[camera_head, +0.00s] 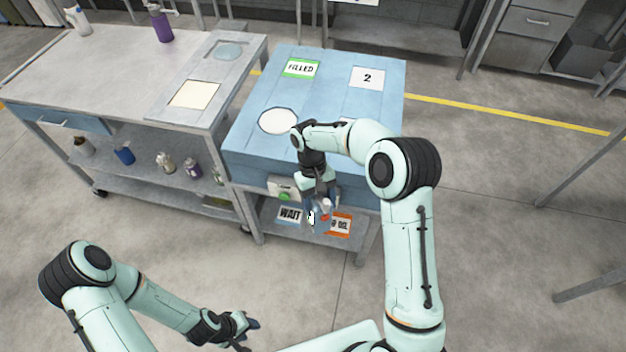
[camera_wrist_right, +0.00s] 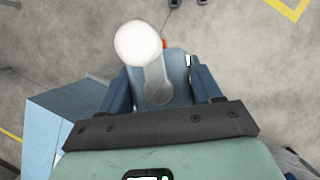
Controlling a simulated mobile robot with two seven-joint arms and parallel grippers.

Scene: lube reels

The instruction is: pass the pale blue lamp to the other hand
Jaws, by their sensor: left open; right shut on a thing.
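The pale blue lamp (camera_head: 320,224) is held in my right gripper (camera_head: 319,206), in front of the blue cabinet and above the floor. In the right wrist view the lamp (camera_wrist_right: 177,68) sits between the two blue fingers of my right gripper (camera_wrist_right: 163,88), which is shut on it. A round white part and a small red part show at its far end. My left gripper (camera_head: 249,334) is open and empty near the bottom edge, well apart from the lamp and lower left of it.
A blue cabinet (camera_head: 385,95) carries FILLED (camera_head: 301,68) and 2 (camera_head: 367,78) labels and a white disc (camera_head: 278,121). Its low shelf has a WAIT label (camera_head: 289,214) and an orange label (camera_head: 340,223). A grey workbench (camera_head: 100,65) stands left. The floor in front is clear.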

